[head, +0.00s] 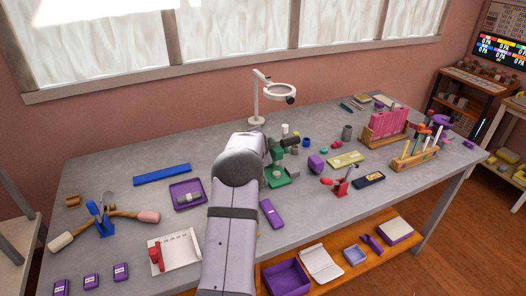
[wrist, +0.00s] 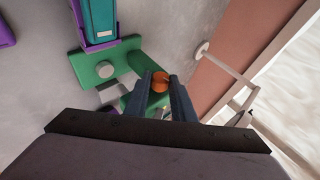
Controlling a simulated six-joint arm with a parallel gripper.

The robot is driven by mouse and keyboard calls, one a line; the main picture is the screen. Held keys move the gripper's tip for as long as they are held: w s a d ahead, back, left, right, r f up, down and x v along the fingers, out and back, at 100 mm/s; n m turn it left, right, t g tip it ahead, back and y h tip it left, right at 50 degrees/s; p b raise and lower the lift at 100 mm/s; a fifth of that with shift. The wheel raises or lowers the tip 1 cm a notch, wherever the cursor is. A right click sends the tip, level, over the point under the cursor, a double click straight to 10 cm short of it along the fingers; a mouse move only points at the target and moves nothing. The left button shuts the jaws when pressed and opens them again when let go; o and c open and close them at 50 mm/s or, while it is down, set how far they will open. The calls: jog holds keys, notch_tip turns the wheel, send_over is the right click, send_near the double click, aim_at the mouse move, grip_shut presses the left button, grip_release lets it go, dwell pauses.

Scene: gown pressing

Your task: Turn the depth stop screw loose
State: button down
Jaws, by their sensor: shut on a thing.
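The depth stop screw (wrist: 161,78) shows as an orange round head in the wrist view, between the tips of my two dark fingers. My gripper (wrist: 158,84) is shut on it. The green press (wrist: 118,66) lies around and beyond the fingers, with a pale round knob (wrist: 105,69) on its green plate, apart from my gripper. In the head view the green press (head: 281,180) stands near the middle of the bench, partly hidden by my arm. The screw itself cannot be made out in the head view.
A white magnifier lamp (head: 256,105) stands behind the press. A purple tray (head: 187,196) and a blue bar (head: 162,174) lie to the left on the grey bench (head: 110,178).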

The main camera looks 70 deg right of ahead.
jog(key=shift+w+d+r+g+y+p, duration=0.15)
jog(key=shift+r+g+y+p, duration=0.25)
jog(key=shift+g+y+p, duration=0.5)
jog(key=shift+n+p, duration=0.3)
jog(key=shift+p, duration=0.45)
jog(key=shift+f+p, duration=0.15)
jog(key=shift+p, duration=0.15)
jog(key=c, duration=1.5)
grip_release()
jog(key=shift+w+b+v, duration=0.1)
jog(key=shift+b+v, duration=0.9)
jog(key=shift+v, duration=0.8)
jog(key=shift+w+b+v, duration=0.15)
jog(key=shift+b+v, duration=0.8)
jog(key=shift+v, duration=0.9)
